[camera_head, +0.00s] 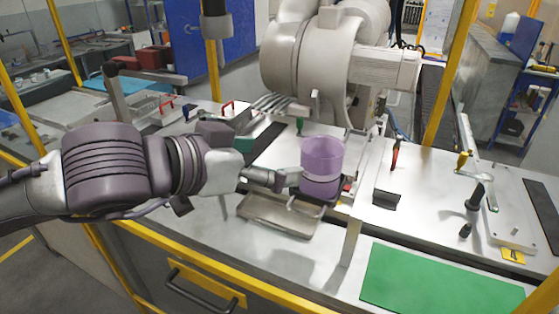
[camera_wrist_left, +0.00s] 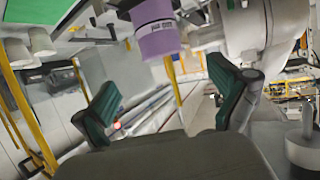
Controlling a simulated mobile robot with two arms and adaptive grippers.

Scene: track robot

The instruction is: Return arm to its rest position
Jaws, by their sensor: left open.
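My left arm comes in from the left in the head view. Its gripper (camera_head: 268,180) is just left of a purple cylindrical container (camera_head: 322,160). In the left wrist view my left gripper (camera_wrist_left: 172,100) is open, its two green-padded fingers wide apart with nothing between them. The purple container (camera_wrist_left: 157,32) shows beyond the fingers, at the top of that view. In the head view the container stands upright on a small dark support; the exact gap to the gripper is hard to tell. My right gripper is in neither view.
A metal tray (camera_head: 278,216) lies on the bench below the gripper. A green mat (camera_head: 435,282) covers the front right. A large pale robot arm (camera_head: 325,50) stands behind the container. A red-handled tool (camera_head: 395,154) and a dark-handled fixture (camera_head: 476,196) stand at right.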

